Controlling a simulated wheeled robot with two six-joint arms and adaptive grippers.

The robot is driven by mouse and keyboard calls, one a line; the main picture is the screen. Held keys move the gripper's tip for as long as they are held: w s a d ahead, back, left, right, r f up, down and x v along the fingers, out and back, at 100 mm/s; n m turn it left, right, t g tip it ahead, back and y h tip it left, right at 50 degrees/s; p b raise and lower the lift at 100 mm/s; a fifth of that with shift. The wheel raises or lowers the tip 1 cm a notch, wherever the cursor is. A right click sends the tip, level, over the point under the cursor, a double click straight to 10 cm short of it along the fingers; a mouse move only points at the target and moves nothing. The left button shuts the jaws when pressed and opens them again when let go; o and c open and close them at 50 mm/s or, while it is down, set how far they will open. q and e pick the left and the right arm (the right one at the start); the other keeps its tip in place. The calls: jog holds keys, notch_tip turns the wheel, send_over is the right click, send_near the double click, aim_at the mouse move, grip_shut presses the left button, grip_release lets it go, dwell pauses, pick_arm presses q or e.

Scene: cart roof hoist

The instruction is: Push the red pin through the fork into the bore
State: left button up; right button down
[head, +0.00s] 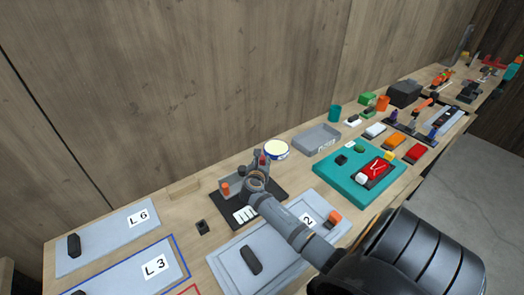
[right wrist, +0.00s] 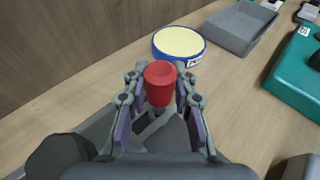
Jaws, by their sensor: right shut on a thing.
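The red pin (right wrist: 160,84) stands out between the fingertips of my right gripper (right wrist: 158,92) in the right wrist view, with its wide round head facing up. My right gripper is shut on it. In the head view my right gripper (head: 260,166) is over a dark base plate (head: 271,212) with a white label, and only a small bit of red shows at its tips. The fork and the bore are hidden or cannot be made out behind my gripper and wrist. I cannot tell whether the pin touches the fork. My left gripper is not in view.
A round blue-rimmed tub (head: 277,150) stands just beyond my right gripper, with a grey tray (head: 316,139) to its right. A teal board (head: 340,182) lies further right. A small orange piece (head: 225,189) is left of the gripper. Labelled grey panels (head: 108,237) lie at the left.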

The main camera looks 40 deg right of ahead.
jog(key=shift+f+b, duration=0.6)
jog(key=shift+f, duration=0.5)
jog(key=c, duration=1)
grip_release()
jog(key=shift+r, duration=0.1)
notch_tip(320, 180, up, 10)
jog(key=shift+f, duration=0.1)
